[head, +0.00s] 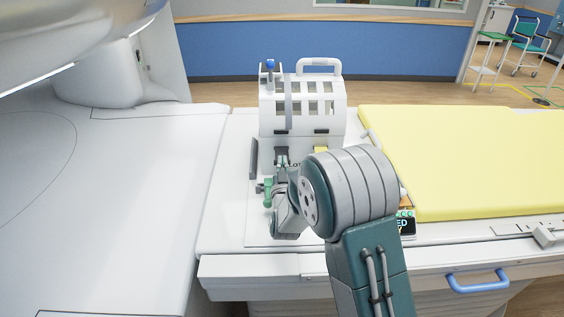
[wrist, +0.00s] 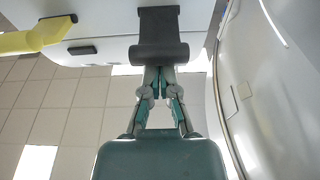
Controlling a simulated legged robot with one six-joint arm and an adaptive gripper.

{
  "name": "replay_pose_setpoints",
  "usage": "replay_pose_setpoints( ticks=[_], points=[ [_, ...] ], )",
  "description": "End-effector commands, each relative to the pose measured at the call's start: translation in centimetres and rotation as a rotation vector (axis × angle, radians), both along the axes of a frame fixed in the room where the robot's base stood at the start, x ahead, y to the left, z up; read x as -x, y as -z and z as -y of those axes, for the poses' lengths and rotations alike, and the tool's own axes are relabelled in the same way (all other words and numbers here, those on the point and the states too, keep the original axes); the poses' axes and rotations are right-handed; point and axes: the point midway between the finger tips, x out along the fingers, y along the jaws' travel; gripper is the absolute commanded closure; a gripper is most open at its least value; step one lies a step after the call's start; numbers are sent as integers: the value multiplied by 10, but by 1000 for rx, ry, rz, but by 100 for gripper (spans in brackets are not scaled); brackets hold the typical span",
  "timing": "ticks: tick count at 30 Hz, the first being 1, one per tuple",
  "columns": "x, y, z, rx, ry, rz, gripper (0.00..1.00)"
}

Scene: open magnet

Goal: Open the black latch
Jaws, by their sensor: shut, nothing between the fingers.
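The black latch (wrist: 158,32) hangs on the white housing at the top middle of the wrist view, with a curled lower lip. In the head view the black latch (head: 281,153) is on the front of the white slotted device (head: 267,118), left of a yellow latch (head: 321,150). My gripper (wrist: 159,72) is shut and empty. Its fingertips are at the latch's lower lip; whether they touch it or sit behind it I cannot tell. In the head view my gripper (head: 282,166) is small and partly hidden by my arm.
The yellow latch (wrist: 38,37) also shows at the left of the wrist view. A yellow mattress (head: 460,160) lies right of the device on the white table (head: 225,225). The large white scanner body (head: 90,190) stands close on the left. A small dark display (head: 405,226) is partly behind my arm.

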Motion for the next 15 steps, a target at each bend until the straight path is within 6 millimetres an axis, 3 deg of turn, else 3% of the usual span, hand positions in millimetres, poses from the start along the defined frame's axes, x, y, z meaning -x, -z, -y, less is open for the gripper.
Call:
replay_pose_setpoints(
  ticks=[10,15],
  points=[
    [1,0,0,0,0,0,100],
    [20,5,-1,1,-1,-2,100]
  ],
)
